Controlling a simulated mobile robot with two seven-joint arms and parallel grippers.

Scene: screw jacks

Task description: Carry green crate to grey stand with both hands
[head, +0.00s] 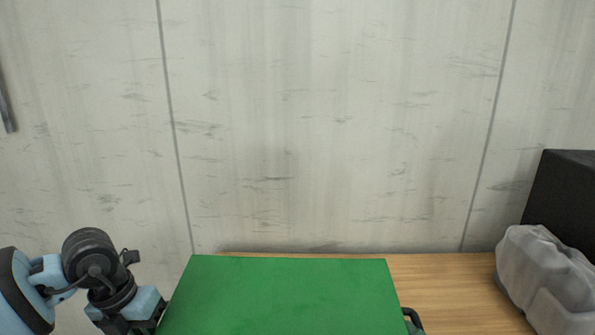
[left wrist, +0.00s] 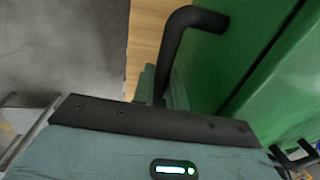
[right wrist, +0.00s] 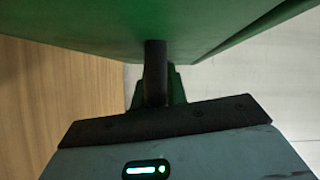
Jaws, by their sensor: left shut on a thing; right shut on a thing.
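The green crate (head: 285,300) fills the bottom middle of the head view; its lower part is cut off. In the left wrist view my left gripper (left wrist: 158,88) is shut on the crate's black bar handle (left wrist: 190,28), beside the green wall (left wrist: 235,60). In the right wrist view my right gripper (right wrist: 158,88) is shut on another dark handle (right wrist: 155,65) below the crate's green side (right wrist: 100,25). The head view shows my left arm at the lower left. I cannot make out a grey stand in any view.
A wooden table top (head: 450,285) lies behind and to the right of the crate, against a pale panelled wall (head: 330,120). A grey lumpy object (head: 545,280) and a black box (head: 565,200) stand at the right. The table between them and the crate looks clear.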

